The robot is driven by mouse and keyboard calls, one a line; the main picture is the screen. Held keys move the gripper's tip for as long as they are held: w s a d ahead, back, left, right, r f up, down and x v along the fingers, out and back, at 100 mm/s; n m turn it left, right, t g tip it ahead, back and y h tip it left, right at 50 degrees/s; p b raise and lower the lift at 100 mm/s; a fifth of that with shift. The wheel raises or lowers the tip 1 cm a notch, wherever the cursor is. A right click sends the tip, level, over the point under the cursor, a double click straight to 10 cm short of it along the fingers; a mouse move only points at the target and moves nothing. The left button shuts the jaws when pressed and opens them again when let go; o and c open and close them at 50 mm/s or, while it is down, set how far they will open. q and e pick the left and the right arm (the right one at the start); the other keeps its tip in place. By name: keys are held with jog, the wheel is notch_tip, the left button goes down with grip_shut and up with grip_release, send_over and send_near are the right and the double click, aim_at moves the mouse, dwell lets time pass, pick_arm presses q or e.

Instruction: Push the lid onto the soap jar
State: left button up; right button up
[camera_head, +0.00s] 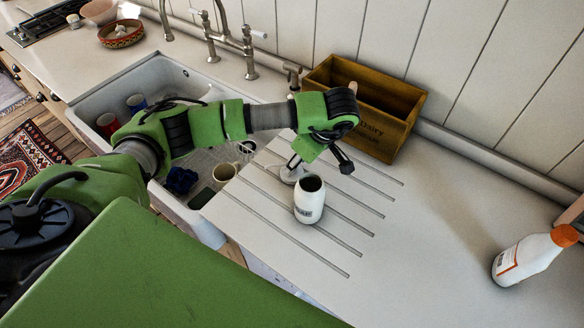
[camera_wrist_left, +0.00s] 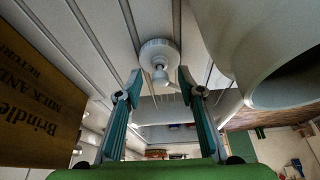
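The soap jar (camera_head: 309,203) is white with a dark open mouth and a label, and stands upright on the grooved drainer. It also shows at the right of the left wrist view (camera_wrist_left: 285,85). My right gripper is out of view.
A wooden dairy crate (camera_head: 385,133) stands behind the drainer against the wall. The sink (camera_head: 165,75) with cups and a mug (camera_head: 225,172) is at the left. A white bottle with an orange cap (camera_head: 528,257) stands at the right. The counter between is clear.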

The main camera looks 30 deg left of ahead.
pick_arm(q)
jog(key=shift+x, duration=1.4)
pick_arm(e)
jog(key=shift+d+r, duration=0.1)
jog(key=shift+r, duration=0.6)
pick_arm(q)
jog(key=shift+c, duration=0.2)
jog(key=shift+r, duration=0.1)
grip_shut()
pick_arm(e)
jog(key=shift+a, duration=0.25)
pick_arm(q)
jog(key=shift+w+r, duration=0.1)
jog(key=shift+r, duration=0.25)
notch_tip(320, 180, up, 8)
jog(key=b, duration=0.3)
jog(key=shift+r, duration=0.65)
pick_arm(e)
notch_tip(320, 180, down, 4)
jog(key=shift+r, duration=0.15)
